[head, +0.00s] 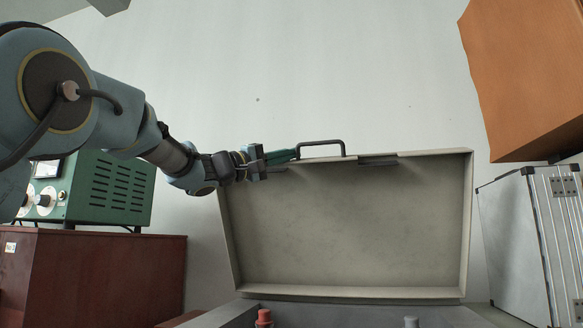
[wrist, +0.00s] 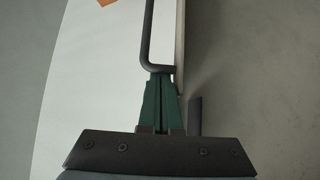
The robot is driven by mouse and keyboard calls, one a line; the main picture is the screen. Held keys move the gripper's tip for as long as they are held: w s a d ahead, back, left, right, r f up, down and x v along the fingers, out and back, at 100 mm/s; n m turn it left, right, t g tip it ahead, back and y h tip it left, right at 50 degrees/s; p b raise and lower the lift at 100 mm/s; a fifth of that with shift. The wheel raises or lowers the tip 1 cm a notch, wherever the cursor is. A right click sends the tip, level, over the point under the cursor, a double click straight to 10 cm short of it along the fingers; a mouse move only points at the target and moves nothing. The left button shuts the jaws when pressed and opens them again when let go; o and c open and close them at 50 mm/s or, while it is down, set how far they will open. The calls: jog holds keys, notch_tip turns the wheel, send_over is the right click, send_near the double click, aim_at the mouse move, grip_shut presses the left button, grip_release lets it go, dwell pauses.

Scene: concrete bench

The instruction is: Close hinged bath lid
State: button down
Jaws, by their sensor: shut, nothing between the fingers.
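The beige bath lid (head: 350,225) stands open and upright on the bath, its hollow inside facing me. The grey bath top (head: 340,316) shows only at the bottom edge of the head view. A dark handle (head: 322,142) sticks up from the lid's top edge; it also shows in the wrist view (wrist: 147,35). My gripper (head: 297,153) is shut and empty at the lid's top edge, by the left foot of the handle. In the wrist view, its green fingertips (wrist: 160,78) lie together right at the handle's lower bend; whether they touch it I cannot tell.
A green instrument (head: 120,190) stands on a dark red cabinet (head: 95,280) at left, below my arm. An orange box (head: 525,80) and a metal-edged case (head: 545,240) are at right. A red knob (head: 264,317) and a grey knob (head: 411,321) show in front of the lid.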

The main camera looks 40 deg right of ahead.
jog(key=s+a+f+m+g+b, duration=0.3)
jog(key=f+b, duration=0.4)
jog(key=b, duration=0.8)
jog(key=s+a+f+m+g+b, duration=0.3)
jog(key=a+f+m+g+b, duration=0.1)
jog(key=b, duration=1.1)
jog(key=s+a+f+m+g+b, duration=0.3)
jog(key=a+f+m+b, duration=0.2)
jog(key=f+b, duration=0.5)
jog(key=a+b, duration=0.2)
jog(key=b, duration=0.4)
jog(key=shift+f+m+g, duration=0.3)
jog(key=shift+m, duration=0.1)
jog(key=shift+a, duration=0.15)
